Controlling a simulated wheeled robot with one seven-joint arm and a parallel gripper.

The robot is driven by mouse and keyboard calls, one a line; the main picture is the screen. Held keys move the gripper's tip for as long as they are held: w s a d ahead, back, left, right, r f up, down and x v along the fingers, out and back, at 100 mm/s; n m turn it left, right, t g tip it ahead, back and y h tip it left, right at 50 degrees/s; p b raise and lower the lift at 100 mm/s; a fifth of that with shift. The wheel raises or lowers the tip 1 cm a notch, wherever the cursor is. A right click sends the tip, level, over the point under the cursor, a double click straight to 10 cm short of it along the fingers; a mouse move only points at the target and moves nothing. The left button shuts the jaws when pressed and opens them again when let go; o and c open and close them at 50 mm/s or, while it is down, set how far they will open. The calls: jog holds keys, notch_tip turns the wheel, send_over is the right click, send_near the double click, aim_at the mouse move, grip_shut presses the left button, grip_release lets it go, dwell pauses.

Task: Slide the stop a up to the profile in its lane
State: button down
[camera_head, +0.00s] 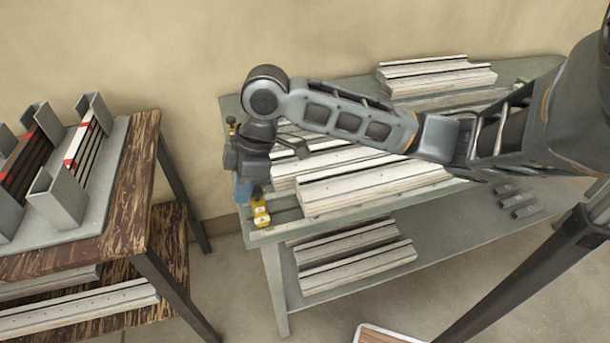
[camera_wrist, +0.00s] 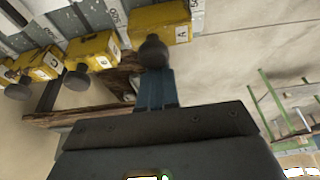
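Stop a is a yellow block (camera_wrist: 150,24) with a black knob, its label reading A, at the upper middle of the wrist view. A yellow stop (camera_head: 260,215) at the bench's near left end appears to be the same one. A pale profile (camera_head: 375,190) lies in the front lane to its right, with a gap between them in the head view. My gripper (camera_wrist: 155,72) has its blue fingers side by side with no visible gap; the tips are at the knob. I cannot tell whether they touch it. In the head view my gripper (camera_head: 243,190) hangs left of the stop.
Several other yellow stops, such as one labelled B (camera_wrist: 92,52), line the bench end. More profiles (camera_head: 435,80) lie on the bench behind my arm. A wooden table (camera_head: 125,215) with a rack stands left, across a floor gap. The lower shelf (camera_head: 440,255) holds profiles and small grey blocks.

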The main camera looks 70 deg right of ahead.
jog(key=shift+s+d+b, duration=0.55)
jog(key=shift+s+d, duration=0.9)
jog(key=shift+s, duration=0.3)
jog(key=shift+s+d+b, duration=0.5)
jog(key=shift+s+d, duration=0.95)
jog(key=shift+s, duration=0.3)
jog(key=shift+s+d, duration=0.35)
jog(key=shift+s, duration=0.05)
jog(key=shift+w+a, duration=0.6)
jog(key=shift+w, duration=0.05)
notch_tip(320, 180, up, 7)
jog(key=p, duration=0.4)
jog(key=shift+a, duration=0.1)
